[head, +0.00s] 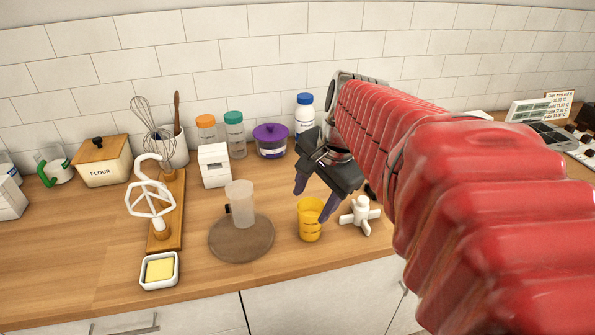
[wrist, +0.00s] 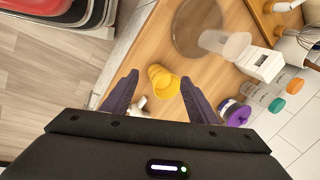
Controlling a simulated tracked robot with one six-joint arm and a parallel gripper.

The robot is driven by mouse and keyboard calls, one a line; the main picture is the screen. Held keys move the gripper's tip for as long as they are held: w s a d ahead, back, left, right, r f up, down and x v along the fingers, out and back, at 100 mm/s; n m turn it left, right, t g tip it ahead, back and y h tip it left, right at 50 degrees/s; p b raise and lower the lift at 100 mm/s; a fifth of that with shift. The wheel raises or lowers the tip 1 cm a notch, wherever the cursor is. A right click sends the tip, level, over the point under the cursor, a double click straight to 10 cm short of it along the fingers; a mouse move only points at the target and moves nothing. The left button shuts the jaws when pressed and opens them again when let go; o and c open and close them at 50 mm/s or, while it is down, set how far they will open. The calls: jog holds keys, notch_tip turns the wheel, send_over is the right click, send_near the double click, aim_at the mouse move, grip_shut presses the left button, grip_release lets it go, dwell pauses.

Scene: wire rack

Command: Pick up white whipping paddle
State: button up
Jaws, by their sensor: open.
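A white paddle-like frame with open ribs (head: 150,205) stands on a wooden board at the left of the counter in the head view. A second white piece with several stubby arms (head: 360,214) sits on the counter right of a yellow cup. I cannot tell for sure which one is the whipping paddle. My gripper (head: 314,196) is open and empty, pointing down above the yellow cup (head: 309,222), near the stubby white piece. In the wrist view, my gripper's purple fingers (wrist: 160,99) are spread apart. The stubby white piece (wrist: 140,103) shows partly between them, beside the left finger.
A clear beaker (head: 239,203) stands on a round brown mat (head: 236,246). The wooden board (head: 178,225) and a butter dish (head: 159,270) are left. Jars, a white box (head: 214,165) and a white bottle (head: 304,113) line the back.

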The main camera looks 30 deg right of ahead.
jog(key=d+m, duration=0.8)
jog(key=d, duration=0.4)
jog(key=m+y, duration=0.2)
jog(key=m, duration=0.5)
send_near(366, 200)
jog(key=s+r, duration=0.1)
jog(key=shift+a+r+t, duration=0.15)
jog(key=shift+a+t, duration=0.1)
jog(key=shift+t, duration=0.05)
jog(key=x, duration=0.8)
jog(key=shift+f, duration=0.3)
jog(key=shift+f, duration=0.1)
jog(key=shift+d+x, duration=0.2)
jog(key=shift+x, duration=1.1)
jog(key=shift+d+x, duration=0.2)
jog(key=shift+x, duration=1.1)
jog(key=shift+w, duration=0.15)
